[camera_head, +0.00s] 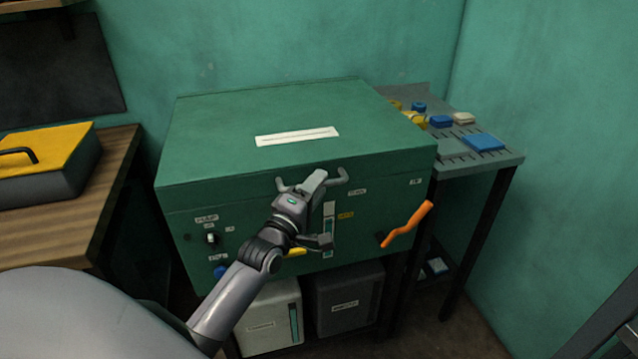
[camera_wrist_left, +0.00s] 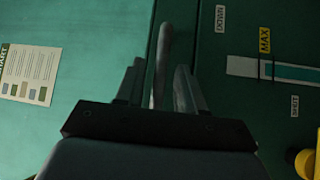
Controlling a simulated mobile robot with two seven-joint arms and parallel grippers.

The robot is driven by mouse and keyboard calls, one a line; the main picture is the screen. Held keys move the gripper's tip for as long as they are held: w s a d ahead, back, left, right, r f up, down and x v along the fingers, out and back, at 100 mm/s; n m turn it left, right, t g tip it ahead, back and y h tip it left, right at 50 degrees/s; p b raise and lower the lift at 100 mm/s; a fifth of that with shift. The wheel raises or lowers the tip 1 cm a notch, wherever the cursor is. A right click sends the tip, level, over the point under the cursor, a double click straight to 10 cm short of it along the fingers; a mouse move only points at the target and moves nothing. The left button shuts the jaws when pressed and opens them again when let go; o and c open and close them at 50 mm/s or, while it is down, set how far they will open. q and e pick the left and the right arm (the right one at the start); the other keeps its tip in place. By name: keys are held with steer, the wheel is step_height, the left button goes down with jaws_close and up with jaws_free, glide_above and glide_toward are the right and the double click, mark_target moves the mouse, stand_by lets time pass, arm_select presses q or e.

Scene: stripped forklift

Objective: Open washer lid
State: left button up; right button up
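The washer is a green box (camera_head: 235,232) with a flat green lid (camera_head: 220,125), which lies closed on top. A grey bar handle (camera_head: 342,178) sticks out at the lid's front edge. My left gripper (camera_head: 316,181) is at the middle of this handle. In the left wrist view, the handle (camera_wrist_left: 162,55) runs between the two fingers of my left gripper (camera_wrist_left: 160,85), with gaps visible at its sides. The fingers are apart and do not look closed on the bar. The gripper hides the handle's middle in the head view. My right gripper is not in view.
An orange lever (camera_head: 408,224) sticks out at the washer's front right. A wooden bench (camera_head: 110,180) with a yellow-lidded box (camera_head: 45,150) stands left. A grey side table (camera_head: 502,157) with small parts stands right. White (camera_head: 268,320) and dark (camera_head: 345,300) containers stand below.

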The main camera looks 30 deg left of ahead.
arm_select(q)
steer(key=shift+w+r, duration=0.1)
steer(key=shift+w, duration=0.5)
jaws_close()
